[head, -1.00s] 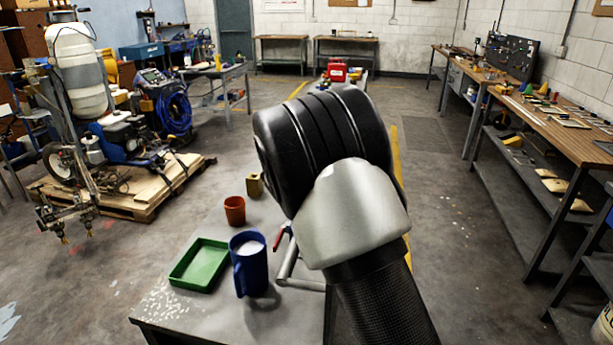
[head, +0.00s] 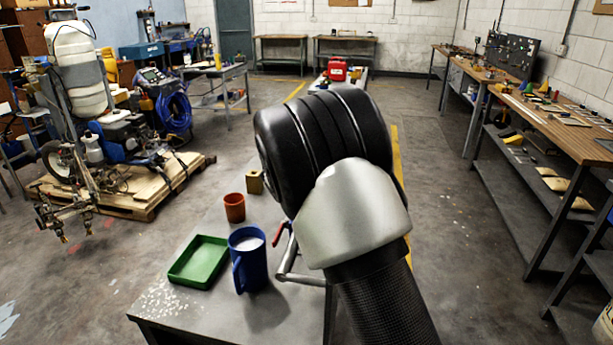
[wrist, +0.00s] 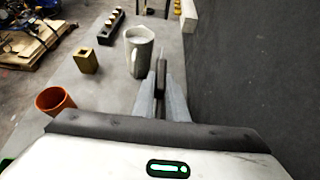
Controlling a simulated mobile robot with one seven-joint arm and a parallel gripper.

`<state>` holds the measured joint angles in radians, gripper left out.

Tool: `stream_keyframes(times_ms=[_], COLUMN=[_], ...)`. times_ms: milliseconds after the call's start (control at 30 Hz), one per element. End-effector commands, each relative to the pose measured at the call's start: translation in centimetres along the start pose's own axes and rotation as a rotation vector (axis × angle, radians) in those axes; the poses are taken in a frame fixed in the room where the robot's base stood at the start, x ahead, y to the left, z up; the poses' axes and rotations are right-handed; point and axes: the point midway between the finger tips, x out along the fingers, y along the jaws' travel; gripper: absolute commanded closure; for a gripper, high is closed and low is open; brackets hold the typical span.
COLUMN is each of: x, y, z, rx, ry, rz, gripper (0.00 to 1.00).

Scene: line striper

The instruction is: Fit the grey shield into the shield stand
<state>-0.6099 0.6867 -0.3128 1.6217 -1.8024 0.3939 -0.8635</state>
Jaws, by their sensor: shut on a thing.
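My gripper (wrist: 162,92) points forward over the table in the wrist view. Its fingers are shut on a narrow dark grey piece, which I take to be the grey shield (wrist: 162,76), seen edge-on. Most of its shape is hidden. In the head view my own arm covers the gripper and the piece. A tan block with a dark opening on top (wrist: 87,61) stands on the table left of the fingers; it also shows in the head view (head: 254,182). I cannot tell whether this block is the shield stand.
A pale mug (wrist: 139,51) stands close beyond the fingers, with a black rack of several pegs (wrist: 110,28) behind. An orange cup (head: 234,207), green tray (head: 198,262) and blue jug (head: 248,260) stand on the table (head: 205,318). A red-handled metal tube (head: 288,262) is beside the jug.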

Motion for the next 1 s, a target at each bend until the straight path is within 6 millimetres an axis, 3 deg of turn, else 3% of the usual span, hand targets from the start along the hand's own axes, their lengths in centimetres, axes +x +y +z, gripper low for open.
stream_keyframes(times_ms=[1000], x=[0.35], y=[-0.01], z=[-0.6], rx=[0.001], ry=[-0.002], rz=[0.0], gripper=[1.0])
